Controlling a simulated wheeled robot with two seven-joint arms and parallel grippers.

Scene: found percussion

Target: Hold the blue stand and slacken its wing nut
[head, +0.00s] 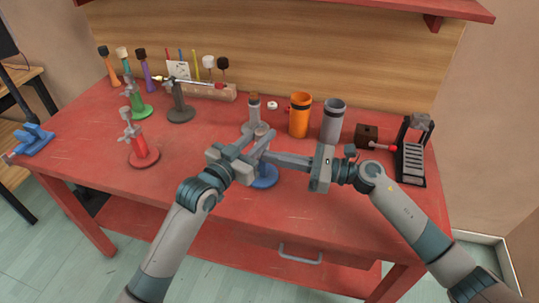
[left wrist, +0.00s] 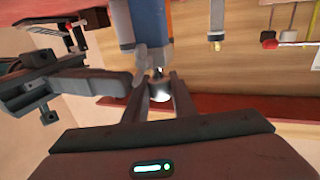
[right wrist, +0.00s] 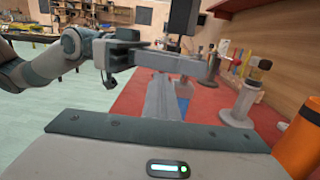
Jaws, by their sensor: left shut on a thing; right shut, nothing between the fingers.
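The blue stand (head: 264,181) stands near the table's front middle, its round base on the red top. Its blue post (left wrist: 149,22) shows in the left wrist view, and part of the stand shows low in the right wrist view (right wrist: 183,102). My left gripper (head: 264,136) is shut on the grey upper part of the stand. A small grey lobed piece (left wrist: 150,57), which looks like the wing nut, sits on the post beside my left fingers. My right gripper (head: 268,158) is shut and empty, its tips close to this piece; whether they touch, I cannot tell.
A grey stand (head: 254,110), an orange cylinder (head: 299,116) and a grey cylinder (head: 333,122) stand close behind. Red (head: 143,154), green (head: 140,111) and dark (head: 180,113) stands are to the left. A black slatted thing (head: 411,162) is at the right.

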